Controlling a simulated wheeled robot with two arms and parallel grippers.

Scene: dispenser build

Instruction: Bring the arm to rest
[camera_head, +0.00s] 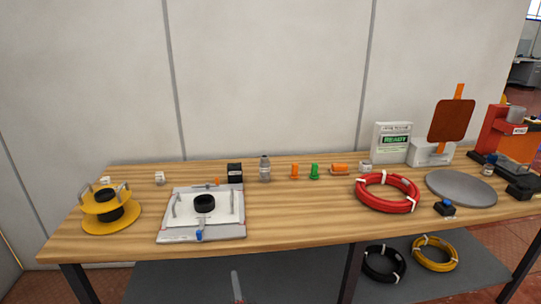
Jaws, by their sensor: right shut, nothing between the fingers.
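A slim grey, upright part at the bottom edge, left of the middle, seems to be the tip of my right gripper (237,285). It is low in front of the table, over the dark lower shelf, apart from everything on the tabletop. It is shut with nothing in it. The rest of my right arm is out of the picture. My left gripper is not in view.
The wooden table (300,225) bears a yellow spool (97,222), a white tray fixture (222,232) with a black ring, small bottles and caps, a red hose coil (372,205) and a grey disc (461,189). Black and yellow coils (434,265) lie below.

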